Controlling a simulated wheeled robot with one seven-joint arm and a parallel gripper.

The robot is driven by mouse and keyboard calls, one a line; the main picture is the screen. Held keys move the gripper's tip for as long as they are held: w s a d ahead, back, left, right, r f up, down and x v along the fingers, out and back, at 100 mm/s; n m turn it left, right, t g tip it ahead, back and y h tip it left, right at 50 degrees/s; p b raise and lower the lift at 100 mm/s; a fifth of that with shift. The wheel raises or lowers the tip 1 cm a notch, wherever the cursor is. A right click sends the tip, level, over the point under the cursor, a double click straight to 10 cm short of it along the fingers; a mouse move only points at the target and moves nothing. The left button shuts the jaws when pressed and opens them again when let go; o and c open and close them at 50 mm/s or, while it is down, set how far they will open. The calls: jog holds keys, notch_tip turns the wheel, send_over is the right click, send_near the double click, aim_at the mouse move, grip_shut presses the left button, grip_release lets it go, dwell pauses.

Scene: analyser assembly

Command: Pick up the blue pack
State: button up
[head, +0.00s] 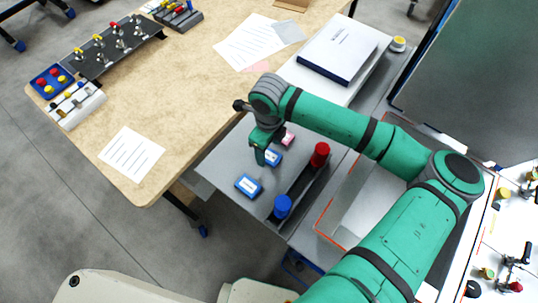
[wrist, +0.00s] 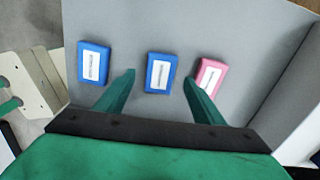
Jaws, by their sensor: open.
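Two blue packs with white labels lie flat on the grey surface. In the wrist view one blue pack (wrist: 161,73) is in the middle, in line with the gap between my fingertips. The other blue pack (wrist: 93,64) lies to the left, outside the fingers. In the head view they show as a nearer blue pack (head: 248,186) and a farther blue pack (head: 273,158) partly beside the fingers. My gripper (wrist: 160,78) is open and empty, pointing down over the packs; it also shows in the head view (head: 262,153). Whether it touches the middle pack cannot be told.
A pink pack (wrist: 211,75) lies right of the middle blue pack, close to the right fingertip. In the head view a dark rack (head: 301,192) with a red-capped (head: 320,153) and a blue-capped (head: 283,205) container stands right of the packs. A wooden table (head: 190,130) is left.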

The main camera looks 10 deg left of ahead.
aim_at(269, 156)
jog(key=shift+f, duration=1.3)
jog(key=shift+w, duration=0.15)
jog(key=c, duration=1.2)
jog(key=shift+o, duration=0.2)
jog(key=shift+r, duration=0.1)
